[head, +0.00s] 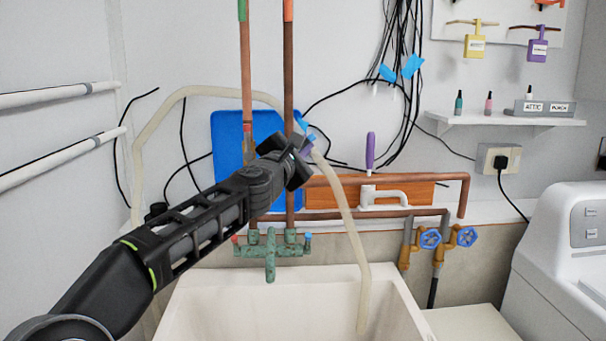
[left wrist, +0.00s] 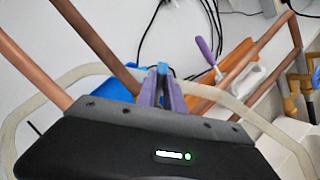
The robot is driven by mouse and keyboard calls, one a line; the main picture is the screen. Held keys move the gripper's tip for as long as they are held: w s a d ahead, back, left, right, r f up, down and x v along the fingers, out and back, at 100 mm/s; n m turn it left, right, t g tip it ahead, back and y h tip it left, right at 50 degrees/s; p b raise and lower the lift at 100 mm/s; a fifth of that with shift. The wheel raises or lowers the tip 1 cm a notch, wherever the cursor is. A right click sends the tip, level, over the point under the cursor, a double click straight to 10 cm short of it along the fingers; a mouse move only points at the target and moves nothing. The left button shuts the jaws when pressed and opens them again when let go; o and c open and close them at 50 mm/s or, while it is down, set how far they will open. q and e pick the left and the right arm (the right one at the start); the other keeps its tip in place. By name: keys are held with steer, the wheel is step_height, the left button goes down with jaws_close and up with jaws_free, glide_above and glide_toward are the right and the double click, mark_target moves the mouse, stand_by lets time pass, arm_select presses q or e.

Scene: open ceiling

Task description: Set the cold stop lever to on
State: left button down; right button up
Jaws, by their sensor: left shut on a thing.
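A small blue lever (head: 301,123) shows beside the right-hand upright copper pipe (head: 288,70) above the sink. Its blue end also shows in the left wrist view (left wrist: 164,70), between the fingertips. My left gripper (head: 308,145) reaches in from the left, and its purple fingers (left wrist: 161,88) are shut on the blue lever. In the head view the lever slants up and to the left from the fingers. My gripper body hides the valve under it, so I cannot tell the lever's exact setting. My right gripper is out of view.
A white hose (head: 347,215) arches behind my arm into the sink (head: 398,300). A green mixer tap (head: 270,252) is below my gripper. A blue board (head: 227,135) and orange board (head: 415,190) stand behind. Blue wheel valves (head: 430,239) are at right.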

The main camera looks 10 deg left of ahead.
arm_select(q)
steer(key=a+n+t+y+b, duration=0.1)
steer(key=n+b, duration=0.3)
steer(key=a+n+t+y+b, duration=0.1)
steer(key=n+y+b, duration=0.1)
steer(key=n+b, duration=0.2)
steer(key=a+r+n+t+y+b, duration=0.1)
steer(key=n+b, duration=0.3)
steer(key=b, duration=0.1)
steer(key=shift+s+a+n+y+b, duration=0.1)
steer(key=shift+s+n+y+b, duration=0.2)
steer(key=shift+s+n+b, duration=0.1)
steer(key=c, duration=1.5)
jaws_free()
steer(key=shift+o, duration=0.2)
